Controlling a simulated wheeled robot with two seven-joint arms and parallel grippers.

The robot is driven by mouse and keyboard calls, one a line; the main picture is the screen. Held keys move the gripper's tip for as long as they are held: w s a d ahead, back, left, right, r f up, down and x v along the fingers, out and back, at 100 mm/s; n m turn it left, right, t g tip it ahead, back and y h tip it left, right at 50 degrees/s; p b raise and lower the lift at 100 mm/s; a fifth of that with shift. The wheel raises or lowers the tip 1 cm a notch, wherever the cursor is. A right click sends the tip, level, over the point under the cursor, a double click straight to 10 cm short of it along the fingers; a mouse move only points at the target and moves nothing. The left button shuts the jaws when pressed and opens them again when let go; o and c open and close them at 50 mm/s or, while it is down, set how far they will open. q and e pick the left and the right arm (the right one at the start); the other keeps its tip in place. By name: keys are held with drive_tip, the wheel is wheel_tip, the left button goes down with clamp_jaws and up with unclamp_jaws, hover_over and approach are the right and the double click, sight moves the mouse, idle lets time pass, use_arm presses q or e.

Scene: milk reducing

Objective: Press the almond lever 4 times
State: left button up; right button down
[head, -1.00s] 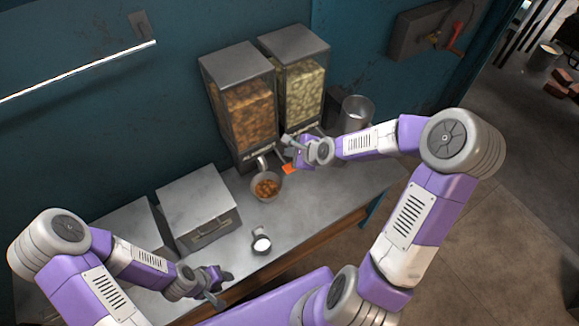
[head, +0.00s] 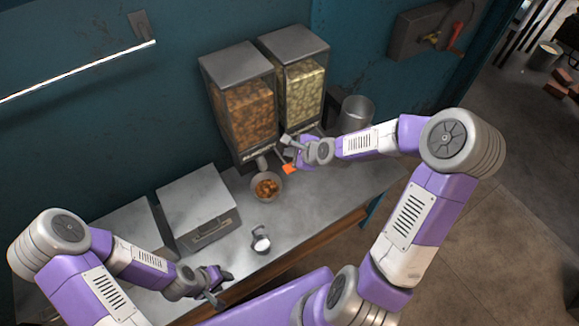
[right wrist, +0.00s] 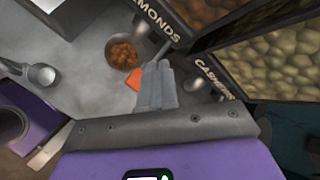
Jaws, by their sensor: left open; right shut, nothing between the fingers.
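The almond dispenser (head: 244,115) is the left of two clear bins, full of brown nuts. Its label, partly cut off, shows in the right wrist view (right wrist: 150,20). An orange lever tip (head: 289,169) sticks out below the bins; it also shows in the right wrist view (right wrist: 134,76), close beside my shut fingers. My right gripper (head: 288,141) is shut and empty by the bin fronts; I cannot tell whether it touches the lever. A bowl (head: 279,196) with almonds stands under the almond spout (head: 261,164). My left gripper (head: 221,289) is open and empty at the counter's front edge.
The cashew dispenser (head: 302,85) stands right of the almond one, with a metal canister (head: 355,112) beside it. Metal boxes (head: 196,205) fill the left. The counter (head: 320,200) right of the bowl is clear.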

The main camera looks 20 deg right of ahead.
drive_tip(key=shift+w+d+r+m+g+y+p, duration=0.1)
drive_tip(key=shift+r+m+g+y+p, duration=0.4)
drive_tip(key=shift+m, duration=1.75)
drive_tip(key=shift+w+d+r+m+g+y+p, duration=0.15)
drive_tip(key=shift+r+m+y+p, duration=0.5)
drive_tip(key=shift+m, duration=1.55)
drive_tip(key=shift+d+r+m+g+y+p, duration=0.1)
drive_tip(key=shift+r+m+g+y+p, duration=0.45)
drive_tip(key=shift+m, duration=1.7)
drive_tip(key=shift+r, duration=0.1)
drive_tip(key=b, duration=0.8)
approach(282, 159)
drive_tip(key=a, duration=0.1)
drive_tip(key=a+f, duration=0.1)
drive_tip(key=a, duration=0.1)
drive_tip(key=shift+a+f, duration=0.2)
drive_tip(key=shift+a, duration=0.05)
drive_tip(key=shift+f, duration=0.4)
